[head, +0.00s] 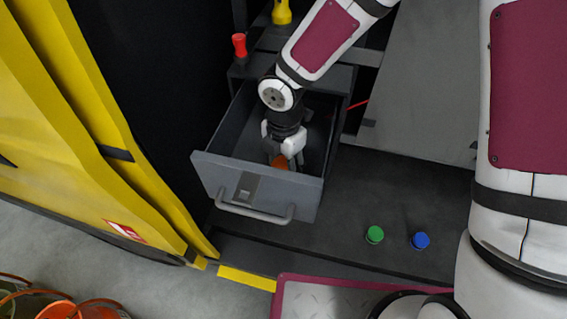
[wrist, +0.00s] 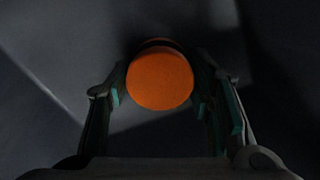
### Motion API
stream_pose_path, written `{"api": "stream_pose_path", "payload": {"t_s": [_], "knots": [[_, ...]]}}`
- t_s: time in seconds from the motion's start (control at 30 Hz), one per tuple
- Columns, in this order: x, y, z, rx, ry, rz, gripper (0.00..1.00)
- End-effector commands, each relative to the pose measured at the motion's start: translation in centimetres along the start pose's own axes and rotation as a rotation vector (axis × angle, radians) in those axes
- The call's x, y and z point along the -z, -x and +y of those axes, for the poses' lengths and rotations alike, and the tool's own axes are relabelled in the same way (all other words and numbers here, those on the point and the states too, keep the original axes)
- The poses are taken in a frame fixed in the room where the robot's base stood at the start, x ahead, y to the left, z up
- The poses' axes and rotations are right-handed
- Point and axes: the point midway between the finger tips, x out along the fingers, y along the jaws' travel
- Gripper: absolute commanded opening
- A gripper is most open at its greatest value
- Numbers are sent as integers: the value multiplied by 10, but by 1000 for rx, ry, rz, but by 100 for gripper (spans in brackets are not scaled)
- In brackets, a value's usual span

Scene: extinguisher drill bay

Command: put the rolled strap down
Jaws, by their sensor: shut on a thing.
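The rolled strap (wrist: 160,79) is orange with a round face, and it sits between the two fingers of my gripper (wrist: 163,100) in the wrist view. In the head view a small part of the orange strap (head: 280,161) shows below my gripper (head: 283,160). My gripper is shut on the strap, inside the open grey drawer (head: 207,168). The drawer front hides the lower part of the scene there. I cannot tell whether the strap touches the drawer floor.
A red-topped object (head: 240,46) and a yellow object (head: 281,12) stand on the cabinet behind the drawer. A green disc (head: 375,234) and a blue disc (head: 420,240) are on the dark surface at right. Yellow panels (head: 70,120) rise at left. Orange baskets (head: 60,308) stand at lower left.

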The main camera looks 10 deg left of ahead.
Motion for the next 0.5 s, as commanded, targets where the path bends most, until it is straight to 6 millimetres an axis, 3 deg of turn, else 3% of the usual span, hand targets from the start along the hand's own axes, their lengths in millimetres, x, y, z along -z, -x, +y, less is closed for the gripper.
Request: {"api": "stream_pose_path", "payload": {"t_s": [0.33,0.37,0.43,0.5], "knots": [[-1,-4,0,0,-1,-1,12],[-1,-4,0,0,-2,-1,52],[0,-3,0,0,-2,-1,67],[0,-3,0,0,-2,-1,67]]}}
